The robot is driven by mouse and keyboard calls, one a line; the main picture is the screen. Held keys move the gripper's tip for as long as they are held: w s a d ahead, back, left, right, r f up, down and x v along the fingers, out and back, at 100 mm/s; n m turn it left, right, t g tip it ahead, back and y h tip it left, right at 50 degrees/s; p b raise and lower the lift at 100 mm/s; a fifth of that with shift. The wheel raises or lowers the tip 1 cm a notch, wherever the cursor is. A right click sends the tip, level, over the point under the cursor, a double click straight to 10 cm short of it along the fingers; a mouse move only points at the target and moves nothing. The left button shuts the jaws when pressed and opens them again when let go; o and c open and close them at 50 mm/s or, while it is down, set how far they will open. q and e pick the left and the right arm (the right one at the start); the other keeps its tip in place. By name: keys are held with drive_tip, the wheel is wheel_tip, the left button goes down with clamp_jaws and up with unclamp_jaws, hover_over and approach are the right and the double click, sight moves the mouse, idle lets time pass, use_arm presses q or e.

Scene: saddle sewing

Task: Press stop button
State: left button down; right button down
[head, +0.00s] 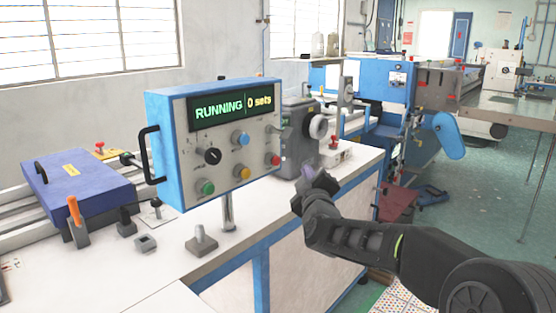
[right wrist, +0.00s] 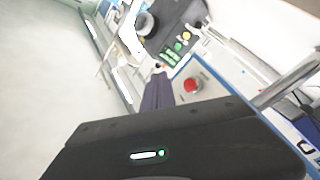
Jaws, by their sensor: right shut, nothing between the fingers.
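The control panel (head: 222,150) is a blue-edged box on a post, with a display reading RUNNING and 0 sets. Its face carries a red button (head: 272,159) at lower right, plus green, yellow and blue buttons and a black knob. My right gripper (head: 322,181) is right of and below that red button, apart from it, shut and empty. In the right wrist view, its dark fingers (right wrist: 157,92) are beside a round red button (right wrist: 192,85); I cannot tell for sure whether this is the panel's. My left gripper is not in view.
A grey machine (head: 299,140) stands behind the panel on the white bench. A white box with a red knob (head: 335,143) is just behind my right gripper. A purple-blue case (head: 80,187) and an orange-handled tool (head: 75,215) are at left.

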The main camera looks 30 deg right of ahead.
sight(276, 161)
drive_tip(key=w+a+p, duration=0.2)
drive_tip(key=w, duration=0.4)
drive_tip(key=shift+p, duration=0.3)
drive_tip(key=shift+w, duration=0.15)
idle(1.6)
drive_tip(key=shift+w, duration=0.35)
drive_tip(key=shift+w+a+p, duration=0.2)
drive_tip(key=shift+w+p, duration=0.25)
drive_tip(key=shift+p, duration=0.1)
idle(0.6)
drive_tip(key=shift+s, duration=0.15)
drive_tip(key=shift+s+d+b, duration=0.25)
drive_tip(key=shift+s+b, duration=0.1)
drive_tip(key=shift+s, duration=0.35)
drive_tip(key=shift+s, duration=0.15)
